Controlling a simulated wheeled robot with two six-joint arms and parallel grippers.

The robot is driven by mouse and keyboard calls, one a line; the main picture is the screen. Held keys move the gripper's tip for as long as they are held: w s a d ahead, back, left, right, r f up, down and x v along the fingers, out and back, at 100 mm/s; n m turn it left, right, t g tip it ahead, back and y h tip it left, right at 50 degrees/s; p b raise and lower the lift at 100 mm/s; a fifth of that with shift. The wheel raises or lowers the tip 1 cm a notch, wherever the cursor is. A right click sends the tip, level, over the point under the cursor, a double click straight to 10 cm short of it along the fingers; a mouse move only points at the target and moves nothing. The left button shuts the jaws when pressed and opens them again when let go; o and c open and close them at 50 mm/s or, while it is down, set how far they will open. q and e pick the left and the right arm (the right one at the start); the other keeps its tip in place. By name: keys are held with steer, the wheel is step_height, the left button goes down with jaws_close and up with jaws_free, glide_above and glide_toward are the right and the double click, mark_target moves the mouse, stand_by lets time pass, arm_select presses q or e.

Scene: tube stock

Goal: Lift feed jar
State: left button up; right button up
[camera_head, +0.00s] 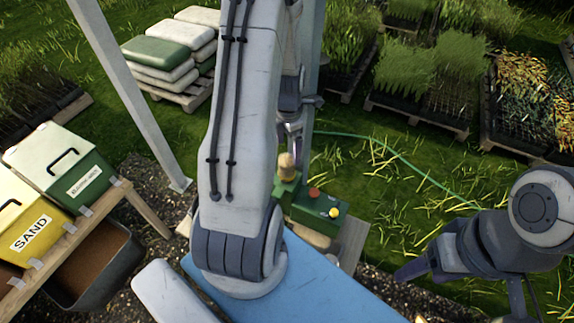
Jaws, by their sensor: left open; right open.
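A small tan, rounded object (286,163), which may be the feed jar or its top, stands by a green box-like unit (312,205) with orange and yellow knobs. My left arm crosses the middle of the view and hides much around it. My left gripper (292,142) is open, pointing down just above or beside the tan object; I cannot tell whether it touches it. My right gripper (410,270) is open and empty at the right, apart from the green unit.
A blue surface (315,290) lies in front. At the left, a wooden bench holds a yellow sand bin (30,225) and a green bin (75,170). A grey post (130,90) stands behind. Stacked sacks (160,55) and plant trays (430,80) are on the grass.

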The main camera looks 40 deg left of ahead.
mark_target(288, 156)
arm_select(q)
step_height(288, 156, down, 5)
steer(key=b, duration=0.3)
steer(key=shift+r, duration=0.15)
steer(key=f+b, duration=0.4)
steer(key=f, duration=0.1)
steer(key=shift+s+d, duration=0.1)
steer(key=shift+s, duration=0.25)
steer(key=shift+r, duration=0.1)
steer(key=shift+c, duration=0.3)
steer(key=c, duration=1.5)
